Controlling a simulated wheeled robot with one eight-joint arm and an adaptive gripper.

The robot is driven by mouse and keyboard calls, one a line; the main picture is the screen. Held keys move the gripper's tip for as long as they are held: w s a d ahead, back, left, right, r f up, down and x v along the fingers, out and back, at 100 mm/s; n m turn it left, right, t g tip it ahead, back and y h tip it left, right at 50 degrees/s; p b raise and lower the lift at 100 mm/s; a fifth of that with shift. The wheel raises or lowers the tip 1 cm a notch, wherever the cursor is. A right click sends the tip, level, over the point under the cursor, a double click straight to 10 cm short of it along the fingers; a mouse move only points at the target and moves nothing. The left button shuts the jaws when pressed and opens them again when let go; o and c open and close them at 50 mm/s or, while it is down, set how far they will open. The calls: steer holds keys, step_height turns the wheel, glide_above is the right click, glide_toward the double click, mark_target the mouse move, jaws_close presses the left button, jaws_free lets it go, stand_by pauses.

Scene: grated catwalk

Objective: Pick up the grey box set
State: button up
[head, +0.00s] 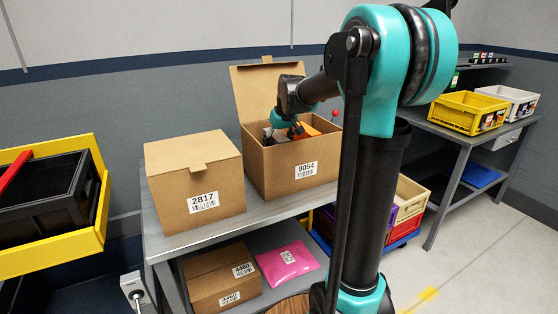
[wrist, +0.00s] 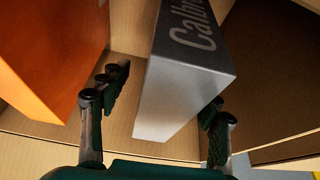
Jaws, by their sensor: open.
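The grey box set (wrist: 185,85) stands in the open cardboard box marked 9054 (head: 270,172), with part of the lettering "Calib" showing on its face in the wrist view. My gripper (wrist: 160,115) is open, with one finger on each side of the grey box's near end. In the wrist view the left finger is in the gap between the grey box and an orange box (wrist: 55,50). Whether either finger touches the grey box I cannot tell. In the head view my gripper reaches down into the carton, and its fingertips are largely hidden by the carton's front wall.
A closed carton marked 2817 (head: 195,187) stands left of the open one on the grey table (head: 240,224). The open carton's lid (head: 262,90) stands up behind. A pink parcel (head: 287,264) and another carton (head: 220,280) lie on the lower shelf. Yellow and white crates (head: 468,112) stand on another table.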

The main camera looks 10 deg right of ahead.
steer(key=shift+f, duration=0.25)
stand_by(0.5)
jaws_close()
stand_by(0.4)
